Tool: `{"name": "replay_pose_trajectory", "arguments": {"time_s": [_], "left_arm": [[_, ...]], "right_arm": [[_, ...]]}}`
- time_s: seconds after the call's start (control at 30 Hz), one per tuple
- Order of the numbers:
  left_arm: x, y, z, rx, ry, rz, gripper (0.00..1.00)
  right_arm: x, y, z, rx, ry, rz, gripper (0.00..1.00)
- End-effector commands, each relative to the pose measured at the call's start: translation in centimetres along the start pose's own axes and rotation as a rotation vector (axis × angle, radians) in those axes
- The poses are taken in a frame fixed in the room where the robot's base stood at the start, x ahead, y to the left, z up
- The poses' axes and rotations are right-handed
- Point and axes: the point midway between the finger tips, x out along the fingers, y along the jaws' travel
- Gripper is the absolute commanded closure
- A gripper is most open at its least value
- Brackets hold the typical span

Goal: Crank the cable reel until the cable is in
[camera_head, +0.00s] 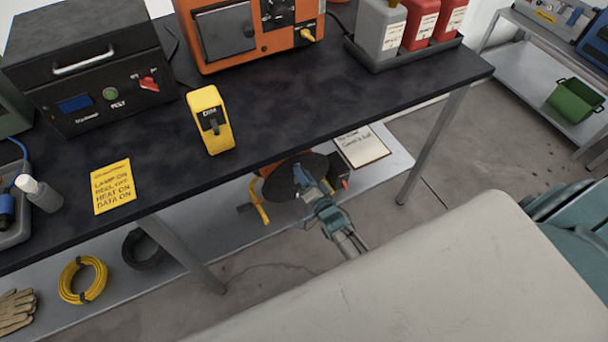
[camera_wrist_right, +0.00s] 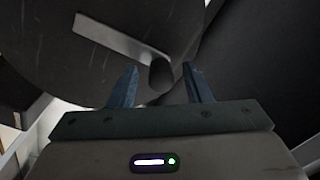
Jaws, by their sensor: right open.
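The cable reel (camera_head: 283,181), with a dark disc face and orange and yellow parts, stands on the low shelf under the dark bench. My right gripper (camera_head: 311,181) is at the front of the reel and hides part of it. In the right wrist view, the grey crank arm (camera_wrist_right: 118,38) runs across the dark disc to a dark knob (camera_wrist_right: 161,74). The open fingers of my right gripper (camera_wrist_right: 161,82) are on either side of the knob; I cannot tell whether they touch it. I cannot make out the cable. My left gripper is not in view.
The bench top (camera_head: 270,120) overhangs the reel. A bench leg (camera_head: 182,252) stands left of it and another (camera_head: 432,145) right. Yellow (camera_head: 83,280) and black (camera_head: 145,248) coils lie to the left on the low shelf.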

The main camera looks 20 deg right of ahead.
Motion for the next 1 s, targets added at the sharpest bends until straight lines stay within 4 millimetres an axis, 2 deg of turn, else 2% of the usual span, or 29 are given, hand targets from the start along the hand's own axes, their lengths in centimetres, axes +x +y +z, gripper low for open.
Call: {"name": "replay_pose_trajectory", "arguments": {"time_s": [0.13, 0.4, 0.53, 0.7, 1.0], "left_arm": [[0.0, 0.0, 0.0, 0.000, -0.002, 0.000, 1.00], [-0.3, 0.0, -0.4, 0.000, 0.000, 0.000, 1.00], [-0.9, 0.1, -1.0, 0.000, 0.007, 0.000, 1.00], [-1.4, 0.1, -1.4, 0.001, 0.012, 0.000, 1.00], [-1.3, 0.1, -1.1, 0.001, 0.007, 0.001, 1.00]], "right_arm": [[-1.9, 0.1, 0.1, 0.000, -0.002, 0.002, 0.56], [-7.4, 0.2, 0.1, 0.000, -0.001, 0.002, 0.56], [-9.3, 0.2, 0.1, 0.000, -0.001, 0.003, 0.56], [-10.5, 0.1, 0.0, -0.001, -0.001, 0.002, 0.56], [-10.7, 0.1, 0.0, -0.001, 0.000, 0.001, 0.56]]}}
